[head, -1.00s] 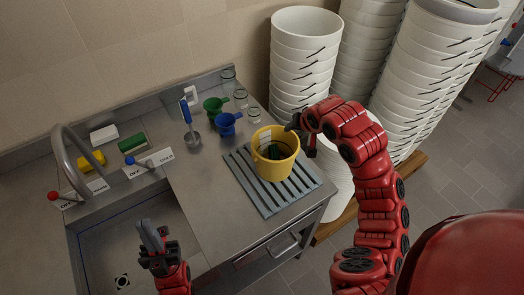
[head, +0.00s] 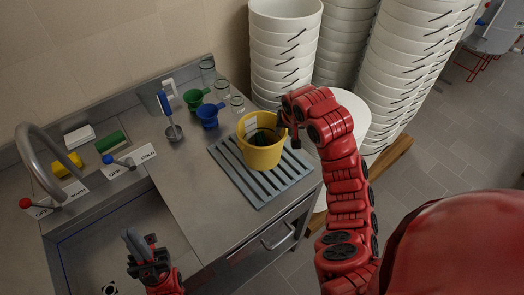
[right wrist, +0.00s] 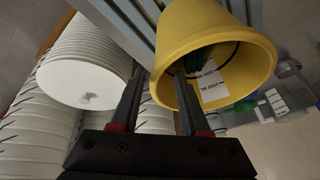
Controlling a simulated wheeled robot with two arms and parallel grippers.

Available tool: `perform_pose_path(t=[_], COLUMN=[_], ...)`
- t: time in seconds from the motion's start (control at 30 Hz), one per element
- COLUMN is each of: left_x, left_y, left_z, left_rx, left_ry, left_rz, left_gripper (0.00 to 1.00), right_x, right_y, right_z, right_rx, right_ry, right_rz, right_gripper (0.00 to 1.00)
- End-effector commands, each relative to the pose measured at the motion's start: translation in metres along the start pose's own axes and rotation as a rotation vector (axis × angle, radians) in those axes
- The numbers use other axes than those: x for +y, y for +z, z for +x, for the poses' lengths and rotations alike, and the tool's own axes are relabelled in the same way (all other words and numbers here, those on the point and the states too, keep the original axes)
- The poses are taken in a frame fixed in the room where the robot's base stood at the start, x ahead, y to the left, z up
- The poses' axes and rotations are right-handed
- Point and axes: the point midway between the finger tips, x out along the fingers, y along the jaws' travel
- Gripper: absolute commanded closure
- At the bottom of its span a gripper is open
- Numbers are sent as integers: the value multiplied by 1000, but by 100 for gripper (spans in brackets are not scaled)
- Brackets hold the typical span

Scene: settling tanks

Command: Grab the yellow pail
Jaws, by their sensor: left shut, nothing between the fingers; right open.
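The yellow pail (head: 262,156) stands upright on the grey slatted drain rack (head: 240,184) beside the sink. Something dark green and a white printed label show inside it. My right gripper (head: 284,130) is open at the pail's right rim. In the right wrist view, the pail (right wrist: 225,25) is close to my right gripper (right wrist: 157,75). One finger overlaps the pail's opening and the other is outside the wall; I cannot tell if either touches. My left gripper (head: 133,243) is shut and empty above the sink basin.
Glass jars (head: 207,70), a green funnel (head: 194,98) and a blue funnel (head: 210,114) stand behind the rack. Tall stacks of white buckets (head: 284,45) stand right of the counter. A curved faucet (head: 40,150) rises at left.

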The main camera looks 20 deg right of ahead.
Motion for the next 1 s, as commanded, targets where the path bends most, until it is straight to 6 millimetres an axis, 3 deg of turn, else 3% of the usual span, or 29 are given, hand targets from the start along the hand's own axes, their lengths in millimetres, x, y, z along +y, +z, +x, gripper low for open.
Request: perform_pose_path(t=[0.03,0.23,0.5,0.8,0.83,1.0], left_x=[0,1,2,2,2,2], left_y=[1,2,7,7,7,7], left_z=[-8,-15,-42,-42,-42,-42], left_rx=[1,1,1,1,1,1], left_ry=[0,0,0,0,0,0], left_rz=[0,0,0,0,0,0], left_gripper=[100,100,100,100,100,100], right_x=[0,1,4,4,4,4], right_y=[3,2,2,-1,-1,-1], right_z=[11,25,66,69,69,69], right_rx=[-4,-5,-3,-1,-1,-1], right_ry=[1,1,1,-1,0,0], right_rz=[0,1,1,1,1,1], right_gripper=[54,54,54,54,56,87])
